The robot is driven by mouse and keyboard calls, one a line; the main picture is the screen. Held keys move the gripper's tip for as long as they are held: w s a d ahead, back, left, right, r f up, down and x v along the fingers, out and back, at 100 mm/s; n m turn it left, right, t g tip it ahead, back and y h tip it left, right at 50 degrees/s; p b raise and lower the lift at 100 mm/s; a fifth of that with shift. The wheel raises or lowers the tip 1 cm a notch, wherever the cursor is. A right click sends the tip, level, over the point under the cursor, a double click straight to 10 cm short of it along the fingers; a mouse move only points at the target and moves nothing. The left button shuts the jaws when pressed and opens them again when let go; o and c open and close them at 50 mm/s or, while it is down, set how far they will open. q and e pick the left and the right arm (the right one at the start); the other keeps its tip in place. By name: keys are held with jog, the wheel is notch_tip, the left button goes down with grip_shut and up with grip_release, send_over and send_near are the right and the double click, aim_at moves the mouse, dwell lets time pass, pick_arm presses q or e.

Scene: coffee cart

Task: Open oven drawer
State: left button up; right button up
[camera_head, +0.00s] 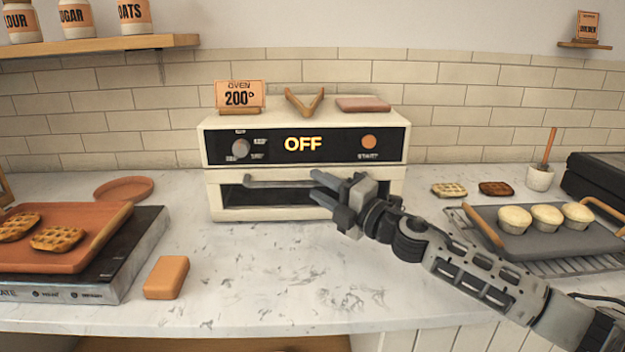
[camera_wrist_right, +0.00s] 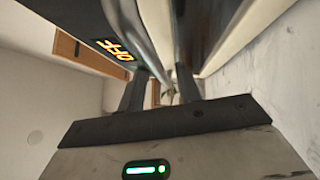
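The cream oven (camera_head: 300,125) stands at the back of the counter, its display reading OFF. Its lower front has a dark panel (camera_head: 265,196) with a grey bar handle (camera_head: 280,184) across it. The drawer front looks flush with the oven body. My right gripper (camera_head: 319,187) is at the right end of the handle, its fingers apart, one above the other. In the right wrist view the two fingers (camera_wrist_right: 161,88) stand apart, with the grey handle bar (camera_wrist_right: 152,45) running toward the gap. I cannot tell whether they touch it. My left gripper is out of view.
A tray of waffles (camera_head: 92,238) sits on a box at the left, near an orange block (camera_head: 166,277). A tray of cupcakes (camera_head: 575,237) is at the right. A sign (camera_head: 239,96) and tongs (camera_head: 304,103) are on the oven. The counter before the oven (camera_head: 270,270) is clear.

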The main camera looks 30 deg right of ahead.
aim_at(305, 171)
jog(key=shift+p+x, duration=0.3)
jog(key=shift+x, duration=1.05)
grip_shut()
jog(key=shift+s+a, duration=0.1)
